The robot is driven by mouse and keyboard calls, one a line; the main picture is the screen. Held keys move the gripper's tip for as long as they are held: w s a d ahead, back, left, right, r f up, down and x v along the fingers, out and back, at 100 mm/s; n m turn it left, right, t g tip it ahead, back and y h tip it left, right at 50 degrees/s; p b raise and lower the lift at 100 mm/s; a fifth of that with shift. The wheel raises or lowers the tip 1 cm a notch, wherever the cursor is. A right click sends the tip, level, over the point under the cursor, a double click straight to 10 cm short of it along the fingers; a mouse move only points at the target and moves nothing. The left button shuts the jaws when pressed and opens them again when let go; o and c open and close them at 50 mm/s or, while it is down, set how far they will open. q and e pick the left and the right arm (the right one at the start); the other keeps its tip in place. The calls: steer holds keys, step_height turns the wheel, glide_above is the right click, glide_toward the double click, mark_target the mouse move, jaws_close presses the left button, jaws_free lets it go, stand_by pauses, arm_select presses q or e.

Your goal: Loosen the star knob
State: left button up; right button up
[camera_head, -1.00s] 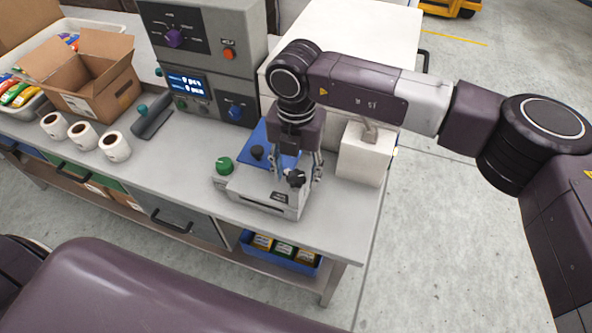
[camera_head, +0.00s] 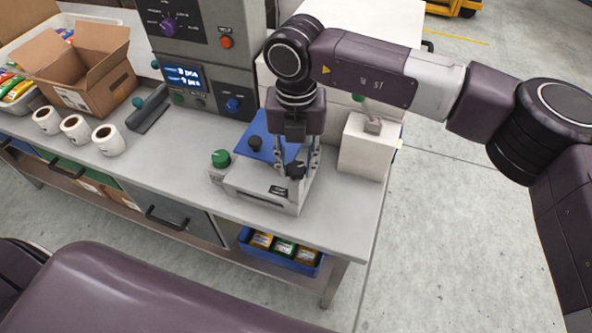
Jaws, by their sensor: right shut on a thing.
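The black star knob (camera_head: 296,169) is on the front right of a small light-grey device (camera_head: 262,191) on the bench. My right gripper (camera_head: 297,164) points down over it, with one finger on each side, and is shut on it. The fingers hide part of the knob and the device's right side. A second, round black knob (camera_head: 255,143) stands on the device's blue plate (camera_head: 262,129). A green knob (camera_head: 221,158) is at its left. My left gripper is out of view.
A white box-shaped unit (camera_head: 362,150) stands close right of the device. Behind is a grey control cabinet (camera_head: 240,60) with a lit display. White rolls (camera_head: 108,140) and an open carton (camera_head: 85,75) are at left. Bare bench lies left of the device.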

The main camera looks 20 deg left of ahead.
steer(key=n+b, duration=0.2)
steer(key=b, duration=0.1)
steer(key=n+b, duration=0.3)
steer(key=shift+f+n, duration=0.2)
steer(key=shift+n, duration=0.1)
steer(key=n+b, duration=0.1)
steer(key=n, duration=0.1)
steer(key=shift+r+n+b, duration=0.1)
steer(key=shift+n+b, duration=0.2)
steer(key=shift+b, duration=0.05)
steer(key=n+b, duration=0.1)
steer(key=n, duration=0.1)
steer(key=shift+w+n, duration=0.1)
steer(key=shift+n, duration=0.3)
steer(key=n+b, duration=0.1)
steer(key=n, duration=0.1)
steer(key=shift+d+r+n, duration=0.1)
steer(key=shift+n, duration=0.3)
steer(key=n, duration=0.5)
steer(key=shift+n, duration=0.3)
steer(key=shift+w, duration=0.1)
steer(key=o, duration=1.2)
steer(key=shift+c, duration=0.2)
